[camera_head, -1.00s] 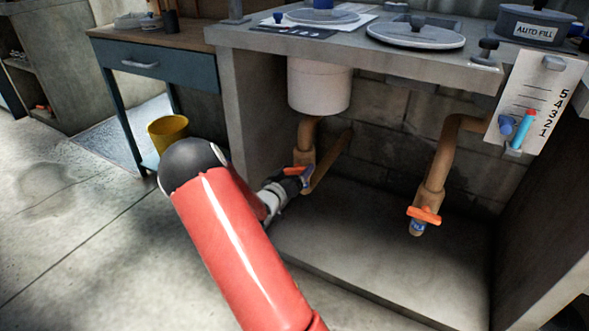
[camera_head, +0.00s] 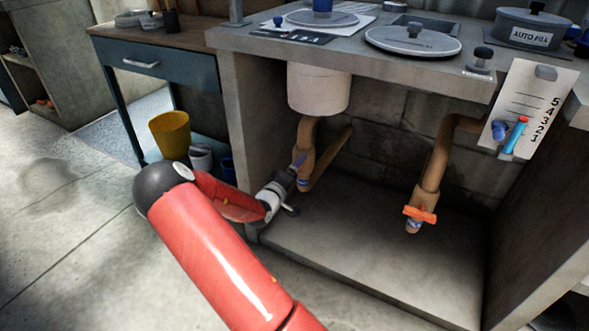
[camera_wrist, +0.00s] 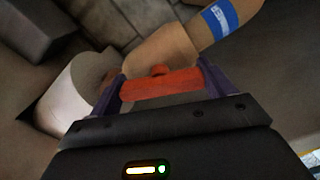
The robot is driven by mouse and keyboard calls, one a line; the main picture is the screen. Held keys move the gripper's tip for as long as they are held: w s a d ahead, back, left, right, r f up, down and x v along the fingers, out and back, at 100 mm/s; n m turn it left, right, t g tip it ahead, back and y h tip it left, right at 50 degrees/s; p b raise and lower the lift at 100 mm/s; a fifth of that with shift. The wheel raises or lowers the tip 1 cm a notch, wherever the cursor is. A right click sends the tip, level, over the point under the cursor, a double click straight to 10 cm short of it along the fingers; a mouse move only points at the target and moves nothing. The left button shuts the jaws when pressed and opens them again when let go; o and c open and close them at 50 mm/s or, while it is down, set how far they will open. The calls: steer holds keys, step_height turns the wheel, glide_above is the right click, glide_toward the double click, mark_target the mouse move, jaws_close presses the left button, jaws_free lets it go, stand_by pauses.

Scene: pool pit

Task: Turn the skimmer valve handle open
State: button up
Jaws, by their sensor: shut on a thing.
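The skimmer valve sits on the brown pipe (camera_head: 306,137) below the white skimmer bucket (camera_head: 319,88). My gripper (camera_head: 299,165) is at this valve, coming from the lower left. In the wrist view the orange valve handle (camera_wrist: 160,85) lies between my two purple fingers, and my gripper (camera_wrist: 160,88) is shut on it. The brown pipe (camera_wrist: 165,50) and a blue band (camera_wrist: 222,15) show just beyond the handle. The white bucket (camera_wrist: 75,95) is at the left there. In the head view the handle is hidden by my gripper.
A second pipe with an orange handle (camera_head: 420,214) stands to the right. The counter (camera_head: 240,40) overhangs the bay, with side walls on both sides. A yellow bucket (camera_head: 170,133) stands by the blue workbench (camera_head: 150,58). The bay floor (camera_head: 350,250) is clear.

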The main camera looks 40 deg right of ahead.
stand_by(0.3)
steer(key=o, duration=0.9)
steer(key=v, duration=0.8)
